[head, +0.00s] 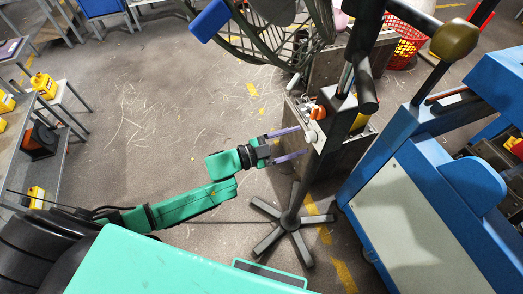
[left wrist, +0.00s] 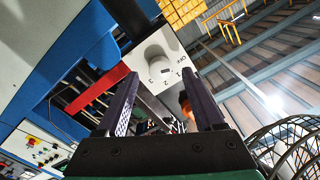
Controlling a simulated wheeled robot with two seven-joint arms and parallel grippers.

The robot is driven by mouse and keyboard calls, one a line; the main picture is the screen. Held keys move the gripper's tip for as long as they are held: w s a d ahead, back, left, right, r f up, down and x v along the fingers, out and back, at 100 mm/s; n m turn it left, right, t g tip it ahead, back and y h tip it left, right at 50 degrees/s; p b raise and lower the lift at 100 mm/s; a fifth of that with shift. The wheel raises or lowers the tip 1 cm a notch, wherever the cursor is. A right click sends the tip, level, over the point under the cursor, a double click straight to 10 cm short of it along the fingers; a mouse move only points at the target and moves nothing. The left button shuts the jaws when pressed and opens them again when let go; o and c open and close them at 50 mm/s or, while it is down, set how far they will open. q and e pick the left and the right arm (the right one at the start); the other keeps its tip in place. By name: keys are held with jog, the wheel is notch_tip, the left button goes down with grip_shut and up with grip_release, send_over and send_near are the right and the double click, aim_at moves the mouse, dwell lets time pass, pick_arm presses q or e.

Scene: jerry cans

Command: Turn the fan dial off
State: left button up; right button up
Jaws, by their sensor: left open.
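The fan (head: 262,40) stands at the top middle of the head view, its wire cage above a dark pole (head: 292,200) with a star-shaped base. A pale control box (head: 314,132) is on the pole. In the left wrist view, its white panel (left wrist: 142,48) carries a round white dial (left wrist: 157,66) with numbers and an OFF mark around it. The dial's exact setting is too small to tell. My left gripper (head: 303,141) is open, its two purple fingers pointing at the box. In the left wrist view, the dial lies between and beyond the fingertips (left wrist: 160,76).
A blue machine (head: 420,200) stands close on the right. A red basket (head: 405,45) is at the top right. A grey table (head: 20,150) and yellow cans (head: 44,86) are at the left. The floor left of the fan is clear.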

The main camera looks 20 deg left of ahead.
pick_arm(q)
jog(key=b+v, duration=0.2)
jog(key=v, duration=1)
